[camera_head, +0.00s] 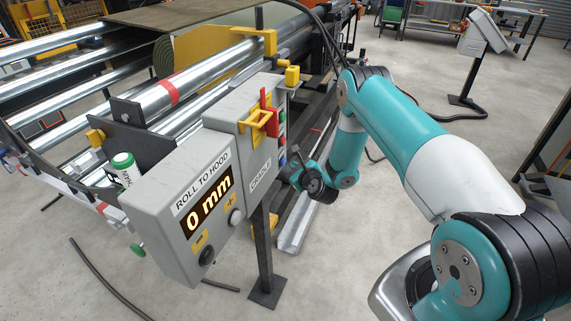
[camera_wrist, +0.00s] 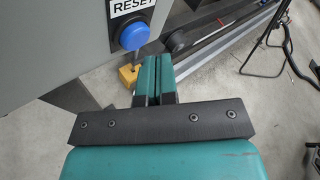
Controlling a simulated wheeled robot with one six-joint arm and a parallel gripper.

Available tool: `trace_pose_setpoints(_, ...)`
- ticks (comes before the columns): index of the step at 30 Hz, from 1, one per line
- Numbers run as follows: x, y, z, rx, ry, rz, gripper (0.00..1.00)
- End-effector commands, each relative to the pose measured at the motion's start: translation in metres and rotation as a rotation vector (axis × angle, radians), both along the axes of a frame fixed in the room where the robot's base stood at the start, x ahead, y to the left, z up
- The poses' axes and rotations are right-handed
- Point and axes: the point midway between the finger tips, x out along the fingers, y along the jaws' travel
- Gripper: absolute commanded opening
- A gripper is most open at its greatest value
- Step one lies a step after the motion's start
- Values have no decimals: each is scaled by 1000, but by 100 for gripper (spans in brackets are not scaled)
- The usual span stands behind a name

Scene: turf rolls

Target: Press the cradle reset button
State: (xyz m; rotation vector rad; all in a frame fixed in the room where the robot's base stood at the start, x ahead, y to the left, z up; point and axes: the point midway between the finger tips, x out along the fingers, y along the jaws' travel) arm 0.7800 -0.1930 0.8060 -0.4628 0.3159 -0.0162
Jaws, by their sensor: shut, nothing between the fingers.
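The grey cradle box (camera_head: 236,108) stands on a post and carries a CRADLE label. Its blue reset button (camera_head: 283,161) is on the right side face, below a green button (camera_head: 282,116). In the wrist view the blue button (camera_wrist: 133,35) sits under a RESET label (camera_wrist: 131,4), at the upper left. My gripper (camera_wrist: 153,62) is shut and empty, its green fingertips just below and right of the button in that picture. I cannot tell whether they touch it. In the head view my wrist is right of the box, near the button; the fingers are hard to make out.
A grey ROLL TO HOOD box (camera_head: 170,215) with a 0 mm display is left of the cradle box. A red lever (camera_head: 270,115) with a yellow guard (camera_head: 258,124) is on the cradle box front. Steel rollers (camera_head: 165,97) lie behind. Open floor (camera_head: 345,270) is at front.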

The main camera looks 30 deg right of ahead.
Motion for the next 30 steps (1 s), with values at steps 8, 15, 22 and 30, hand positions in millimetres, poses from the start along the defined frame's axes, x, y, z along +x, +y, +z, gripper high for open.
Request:
trace_pose_setpoints(8, -1, -1, 0, 0, 0, -1, 0)
trace_pose_setpoints(15, -12, -10, -5, 4, 5, -3, 0)
trace_pose_setpoints(22, -30, -24, -5, 3, 5, -5, 0)
trace_pose_setpoints(30, -41, -32, 0, 0, -1, -2, 0)
